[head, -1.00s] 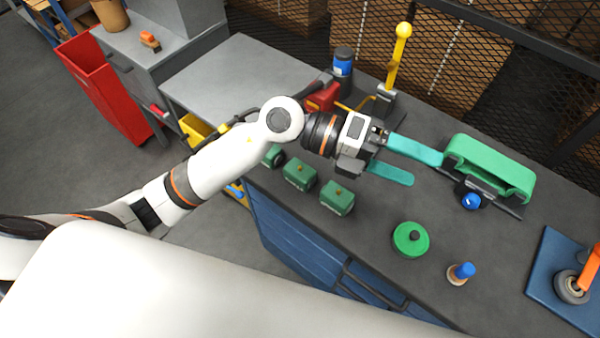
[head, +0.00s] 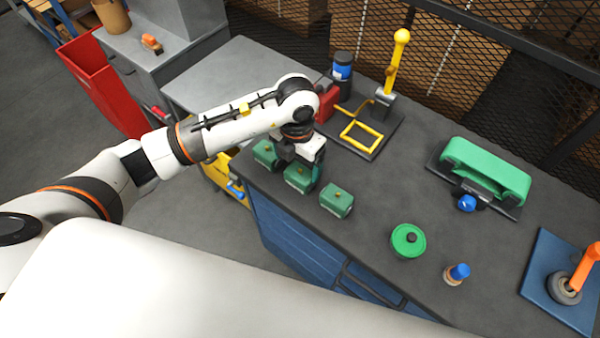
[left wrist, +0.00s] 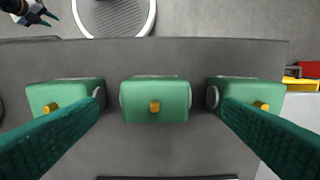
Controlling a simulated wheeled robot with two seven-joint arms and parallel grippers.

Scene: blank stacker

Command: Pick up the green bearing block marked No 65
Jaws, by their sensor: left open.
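Three green bearing blocks with brass knobs stand in a row near the bench's front edge: one at left (head: 265,154), one in the middle (head: 299,179), one at right (head: 337,201). No number is legible, so I cannot tell which is No 65. My left gripper (head: 302,163) points down over the middle block, partly hiding it. In the left wrist view its teal fingers (left wrist: 161,108) are open, with the middle block (left wrist: 155,99) between them, apart from both. The outer blocks are partly covered by the fingers. A dark gripper, probably my right (left wrist: 40,15), shows at the top left.
A green lidded round part (head: 408,241) and a small blue-topped piece (head: 457,273) stand right of the blocks. Behind are a yellow-framed fixture (head: 361,136) with a tall lever and a green belt-like unit (head: 487,170). The bench middle is clear.

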